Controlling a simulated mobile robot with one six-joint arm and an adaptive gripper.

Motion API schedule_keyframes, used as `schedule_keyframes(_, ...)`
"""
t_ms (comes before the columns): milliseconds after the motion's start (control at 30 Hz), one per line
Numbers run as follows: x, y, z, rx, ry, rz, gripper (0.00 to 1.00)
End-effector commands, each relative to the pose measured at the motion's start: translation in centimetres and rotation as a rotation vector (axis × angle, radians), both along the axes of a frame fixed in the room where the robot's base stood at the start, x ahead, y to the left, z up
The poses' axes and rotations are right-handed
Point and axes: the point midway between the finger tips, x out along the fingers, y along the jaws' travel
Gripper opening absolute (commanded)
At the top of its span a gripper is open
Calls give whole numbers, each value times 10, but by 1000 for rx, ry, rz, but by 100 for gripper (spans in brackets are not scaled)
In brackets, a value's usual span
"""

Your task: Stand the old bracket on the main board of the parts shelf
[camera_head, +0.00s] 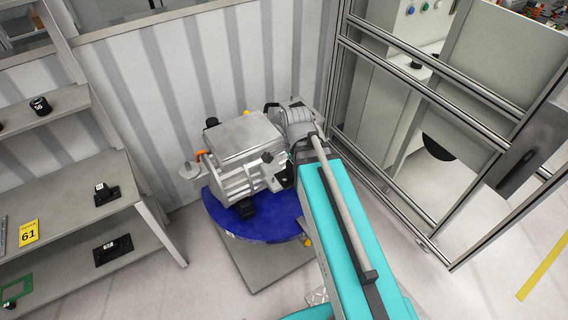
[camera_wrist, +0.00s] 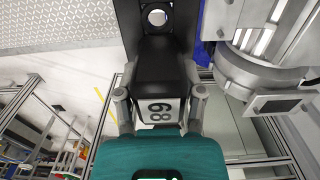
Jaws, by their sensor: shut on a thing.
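In the wrist view, my gripper (camera_wrist: 160,93) is shut on a black bracket (camera_wrist: 155,60), with one finger on each side. The bracket has a round hole at its far end and a white label with a two-digit number, upside down, between the fingers. In the head view, my gripper's end is beside the drive unit (camera_head: 240,150), and my arm largely hides the bracket. The parts shelf stands at the left, with an upper board (camera_head: 70,98), a wider middle board (camera_head: 60,192) and a lower board (camera_head: 145,243).
Black numbered parts sit on the upper board (camera_head: 40,106), middle board (camera_head: 105,194) and lower board (camera_head: 113,250). A yellow card marked 61 (camera_head: 28,232) is at the left. The drive unit rests on a blue round table (camera_head: 265,228). A metal-framed enclosure (camera_head: 440,95) stands at the right.

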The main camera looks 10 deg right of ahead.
Motion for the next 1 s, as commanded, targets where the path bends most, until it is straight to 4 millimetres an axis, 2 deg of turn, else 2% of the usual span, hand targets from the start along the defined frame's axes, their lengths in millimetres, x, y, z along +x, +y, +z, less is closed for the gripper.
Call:
schedule_keyframes(267, 0, 0, -12, 0, 0, 0, 0)
schedule_keyframes(733, 0, 0, -65, 0, 0, 0, 0)
schedule_keyframes(1000, 0, 0, -75, 0, 0, 0, 0)
